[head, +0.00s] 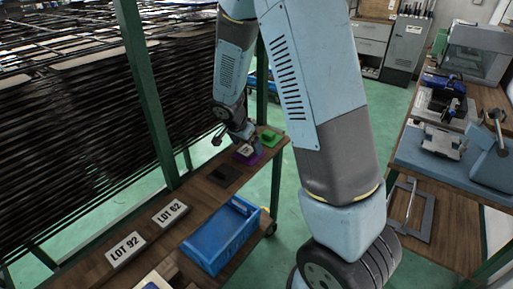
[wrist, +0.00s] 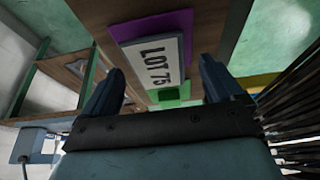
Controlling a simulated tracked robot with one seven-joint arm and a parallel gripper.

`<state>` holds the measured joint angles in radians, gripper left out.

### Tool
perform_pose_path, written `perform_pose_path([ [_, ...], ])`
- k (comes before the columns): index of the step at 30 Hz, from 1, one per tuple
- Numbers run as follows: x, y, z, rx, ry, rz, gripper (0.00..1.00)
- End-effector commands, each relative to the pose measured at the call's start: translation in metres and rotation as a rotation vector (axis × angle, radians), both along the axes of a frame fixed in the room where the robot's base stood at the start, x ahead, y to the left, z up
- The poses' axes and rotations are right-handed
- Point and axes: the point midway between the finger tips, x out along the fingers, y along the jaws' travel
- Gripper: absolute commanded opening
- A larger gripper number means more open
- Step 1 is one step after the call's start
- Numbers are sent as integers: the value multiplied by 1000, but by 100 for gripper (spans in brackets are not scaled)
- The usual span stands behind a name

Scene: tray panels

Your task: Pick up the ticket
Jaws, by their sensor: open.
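A white ticket marked LOT 75 (wrist: 160,62) lies on a purple tray panel (wrist: 122,72) in the wrist view. In the head view the purple panel (head: 247,155) is on the wooden bench, with a small pale patch of the ticket showing on it. My gripper (wrist: 160,88) is open, and its two dark fingers stand apart in the wrist view with the ticket seen between and beyond them. In the head view my gripper (head: 233,137) hangs just above and left of the purple panel. I cannot tell whether the fingers touch the ticket.
A green panel (head: 268,138) lies beyond the purple one, a dark panel (head: 223,175) nearer. A green post (head: 147,95) rises at left.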

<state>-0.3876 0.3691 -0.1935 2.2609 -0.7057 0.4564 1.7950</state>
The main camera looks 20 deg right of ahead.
Motion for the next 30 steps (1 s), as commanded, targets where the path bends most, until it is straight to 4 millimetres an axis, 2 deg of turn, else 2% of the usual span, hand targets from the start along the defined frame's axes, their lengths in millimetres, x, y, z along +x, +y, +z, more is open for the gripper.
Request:
perform_pose_path([
  [18, 0, 0, -4, 0, 0, 0, 94],
  [30, 0, 1, -4, 0, 0, 1, 56],
])
